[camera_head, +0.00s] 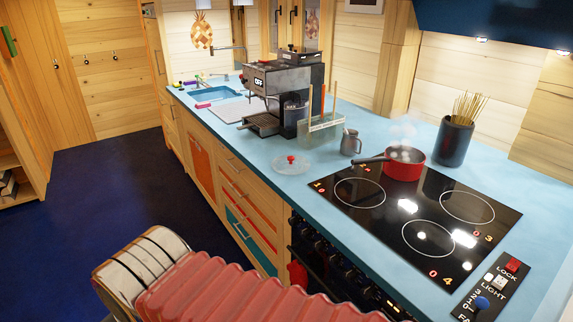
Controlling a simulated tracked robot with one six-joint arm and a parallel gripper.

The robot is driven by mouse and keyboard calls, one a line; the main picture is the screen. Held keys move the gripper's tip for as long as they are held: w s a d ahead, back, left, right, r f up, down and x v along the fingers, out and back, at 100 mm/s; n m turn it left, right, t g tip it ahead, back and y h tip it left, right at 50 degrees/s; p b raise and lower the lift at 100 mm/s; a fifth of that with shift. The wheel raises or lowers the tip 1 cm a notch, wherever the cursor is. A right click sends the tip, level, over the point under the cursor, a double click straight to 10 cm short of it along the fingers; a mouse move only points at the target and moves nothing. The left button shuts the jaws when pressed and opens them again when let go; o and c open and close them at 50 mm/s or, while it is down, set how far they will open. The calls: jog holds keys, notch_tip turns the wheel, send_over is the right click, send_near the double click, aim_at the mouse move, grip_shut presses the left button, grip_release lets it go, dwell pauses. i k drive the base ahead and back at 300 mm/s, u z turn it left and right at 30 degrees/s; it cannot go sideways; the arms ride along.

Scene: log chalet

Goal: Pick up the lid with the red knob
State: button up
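The lid (285,164) is a clear, round glass-like disc with a red knob (291,158) at its middle. It lies flat on the blue countertop, near the front edge, left of the hob and in front of the coffee machine. The red saucepan (403,166) stands uncovered and steaming on the back left ring of the hob, its dark handle pointing left toward the lid. Only a red ribbed part and a pale rounded part, which look like my arm, show at the bottom. My gripper's fingers are not in view.
The coffee machine (285,92) stands behind the lid. A small grey jug (350,142) and a clear holder (322,126) with upright sticks are to the lid's right. The black hob (420,215) and a control panel (492,290) lie further right. The dark blue floor (85,190) is clear at left.

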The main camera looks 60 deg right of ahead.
aim_at(286, 165)
jog(key=z, duration=2)
